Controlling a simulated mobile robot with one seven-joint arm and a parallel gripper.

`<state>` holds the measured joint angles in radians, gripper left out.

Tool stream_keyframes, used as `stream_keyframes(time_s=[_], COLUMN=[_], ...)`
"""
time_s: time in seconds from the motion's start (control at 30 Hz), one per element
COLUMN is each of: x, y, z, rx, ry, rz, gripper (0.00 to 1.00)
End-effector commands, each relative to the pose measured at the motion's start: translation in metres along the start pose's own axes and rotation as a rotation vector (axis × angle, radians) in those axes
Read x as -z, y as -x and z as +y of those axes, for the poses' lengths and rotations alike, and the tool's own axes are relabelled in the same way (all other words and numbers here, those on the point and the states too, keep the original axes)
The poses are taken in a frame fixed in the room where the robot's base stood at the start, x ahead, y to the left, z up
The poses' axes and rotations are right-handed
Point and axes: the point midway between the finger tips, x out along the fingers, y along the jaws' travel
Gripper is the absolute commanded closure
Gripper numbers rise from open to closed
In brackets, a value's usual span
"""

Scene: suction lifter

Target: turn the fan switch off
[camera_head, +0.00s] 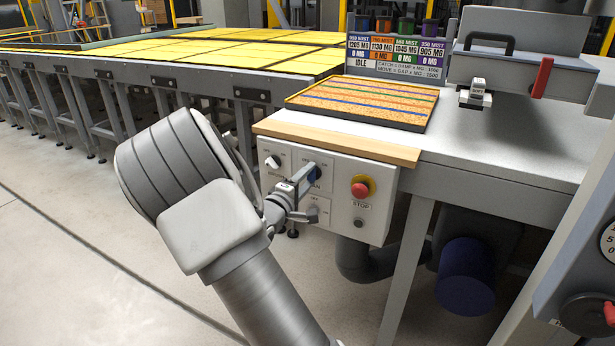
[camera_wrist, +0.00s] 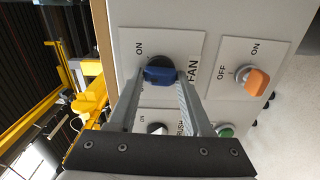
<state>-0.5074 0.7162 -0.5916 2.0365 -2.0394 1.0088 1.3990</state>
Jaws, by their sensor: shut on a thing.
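The fan switch is a blue knob (camera_wrist: 160,73) on a white plate marked FAN, with ON printed beside it in the wrist view. Its OFF mark is not visible there. My gripper (camera_wrist: 158,84) has one finger on each side of the blue knob and is shut on it. In the head view my gripper (camera_head: 304,180) reaches the front of the grey control panel (camera_head: 335,231), and only a little of the blue knob (camera_head: 314,172) shows behind the fingers. I cannot tell exactly which way the knob points.
The wrist view shows an orange knob (camera_wrist: 257,82), a green control (camera_wrist: 225,131) and a black-and-white knob (camera_wrist: 157,128) nearby. In the head view a red stop button (camera_head: 361,188) sits right of my gripper, below the wooden bench edge (camera_head: 338,139). Another knob (camera_head: 273,161) is left.

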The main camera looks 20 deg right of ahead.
Motion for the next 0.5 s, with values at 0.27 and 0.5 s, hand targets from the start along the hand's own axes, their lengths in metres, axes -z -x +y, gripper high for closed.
stream_keyframes(time_s=[0.27, 0.5], x=[-0.0013, -0.0016], y=[-0.0003, -0.0002], z=[0.0011, 0.0009], rx=[0.001, 0.002], ry=[0.265, 0.488], rz=[-0.003, -0.003], gripper=[1.0, 1.0])
